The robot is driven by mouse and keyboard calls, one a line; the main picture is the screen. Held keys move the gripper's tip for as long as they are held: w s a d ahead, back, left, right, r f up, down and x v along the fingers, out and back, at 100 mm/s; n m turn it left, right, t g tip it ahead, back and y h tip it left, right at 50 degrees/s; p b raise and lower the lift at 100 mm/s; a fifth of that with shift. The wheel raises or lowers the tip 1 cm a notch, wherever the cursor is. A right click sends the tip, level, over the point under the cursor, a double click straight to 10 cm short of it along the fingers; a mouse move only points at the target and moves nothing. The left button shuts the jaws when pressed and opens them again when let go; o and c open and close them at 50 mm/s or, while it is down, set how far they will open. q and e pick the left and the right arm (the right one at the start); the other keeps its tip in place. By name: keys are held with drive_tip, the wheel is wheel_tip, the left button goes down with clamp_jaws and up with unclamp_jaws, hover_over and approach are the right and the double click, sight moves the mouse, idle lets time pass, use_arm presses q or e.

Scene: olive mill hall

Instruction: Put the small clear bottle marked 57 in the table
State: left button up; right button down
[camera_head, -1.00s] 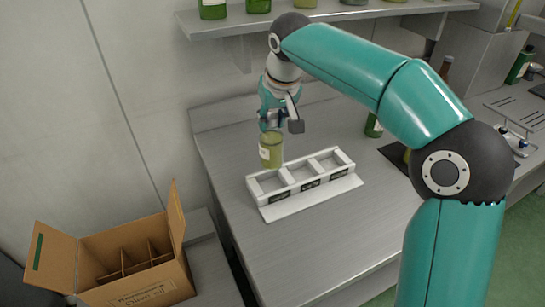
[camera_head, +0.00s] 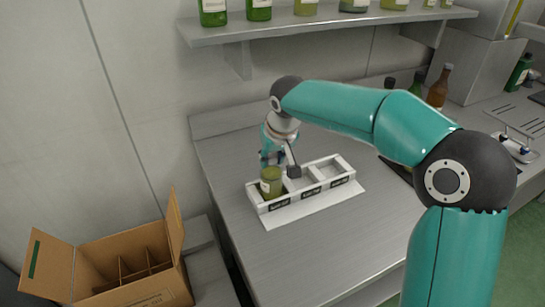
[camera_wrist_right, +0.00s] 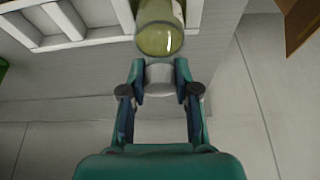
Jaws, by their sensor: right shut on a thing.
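My right gripper (camera_head: 275,161) is shut on the top of a small clear bottle (camera_head: 270,183) of yellow-green liquid with a pale label. Any number on it is too small to read. The bottle is upright at the left compartment of a white three-compartment rack (camera_head: 327,192), its lower end partly hidden by the front wall. I cannot tell whether it rests on the bottom. In the right wrist view, my right gripper (camera_wrist_right: 160,80) holds the bottle (camera_wrist_right: 160,38) by its light cap, and the rack (camera_wrist_right: 62,22) is at upper left. My left gripper is not in view.
The grey table (camera_head: 320,250) has free room in front of the rack. An open divided cardboard box (camera_head: 140,292) stands at lower left. A wall shelf (camera_head: 330,24) with several green bottles hangs above. A brown bottle (camera_head: 439,88) stands at the back right.

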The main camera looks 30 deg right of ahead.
drive_tip(key=c, duration=1.3)
unclamp_jaws()
drive_tip(key=shift+f, duration=0.15)
drive_tip(key=o, duration=0.5)
drive_tip(key=shift+c, duration=0.2)
drive_tip(key=v, duration=1.2)
